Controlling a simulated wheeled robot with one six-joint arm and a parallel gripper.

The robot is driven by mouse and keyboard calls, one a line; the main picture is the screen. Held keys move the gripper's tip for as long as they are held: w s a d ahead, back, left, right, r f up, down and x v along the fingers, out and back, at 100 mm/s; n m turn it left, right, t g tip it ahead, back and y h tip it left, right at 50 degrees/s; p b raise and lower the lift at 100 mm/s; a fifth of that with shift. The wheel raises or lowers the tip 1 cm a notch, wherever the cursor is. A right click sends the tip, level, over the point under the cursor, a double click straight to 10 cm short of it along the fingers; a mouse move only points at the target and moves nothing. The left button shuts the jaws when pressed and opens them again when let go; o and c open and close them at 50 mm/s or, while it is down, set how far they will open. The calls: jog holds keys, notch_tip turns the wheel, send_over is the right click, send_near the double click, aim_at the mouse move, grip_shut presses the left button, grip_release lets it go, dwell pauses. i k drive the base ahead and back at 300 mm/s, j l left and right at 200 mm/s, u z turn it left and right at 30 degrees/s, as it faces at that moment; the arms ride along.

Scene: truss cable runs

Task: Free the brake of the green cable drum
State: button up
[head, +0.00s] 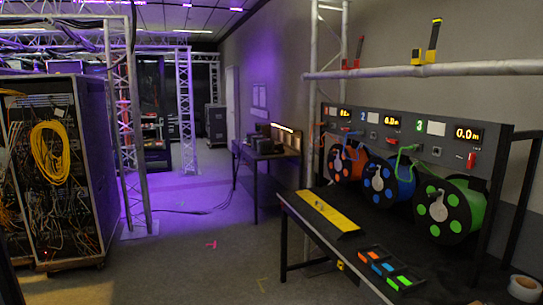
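The green cable drum (475,196) is at the right of the bench, below a panel section marked 3 with a 0.0 m readout (467,134). A red lever-like part (471,160) sits on the panel above the drum, to the right of a small button. A pale grey fitting (438,206) covers the middle of the drum's face. I cannot tell which part is the brake, or whether it is set. A green cable end (404,158) hangs left of the drum. My gripper is not in view.
Blue (402,185) and orange (356,164) drums stand left of the green one. A yellow ramp (328,212), coloured blocks (390,269) and a white tape roll (525,288) lie on the bench (350,262). A truss tube (390,72) crosses above.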

aim_at(471, 160)
jog(key=z, duration=1.5)
